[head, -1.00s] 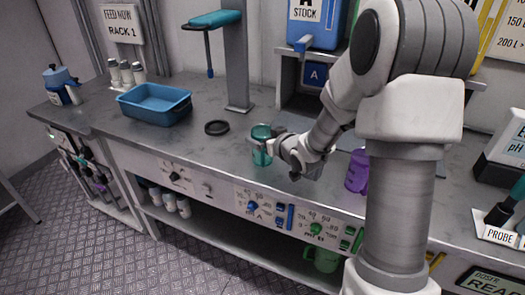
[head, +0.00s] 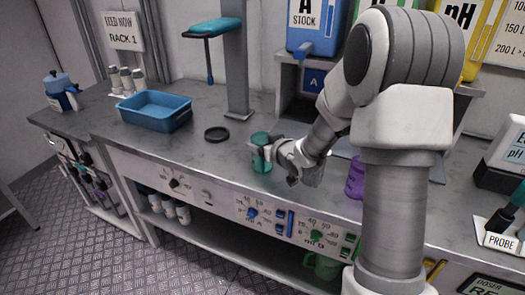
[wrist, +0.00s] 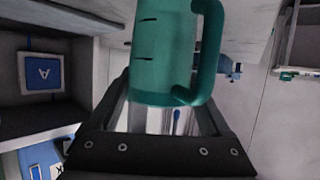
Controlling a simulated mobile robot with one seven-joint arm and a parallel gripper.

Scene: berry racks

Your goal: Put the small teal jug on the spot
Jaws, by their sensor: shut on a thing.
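The small teal jug (head: 261,155) is at the front part of the grey counter, left of my arm. My gripper (head: 268,153) is shut on it from the right. In the wrist view the jug (wrist: 162,60) fills the space between the fingers, with its handle on the right. I cannot tell whether its base touches the counter. A dark round ring (head: 217,134), likely the spot, lies flat on the counter to the left of and behind the jug, with nothing on it.
A stand (head: 238,75) with a teal arm rises behind the ring. A blue tub (head: 155,118) is at the left. A purple jug (head: 354,180) stands right of my gripper. A green jug (head: 322,266) sits on the shelf below. Counter between jug and ring is clear.

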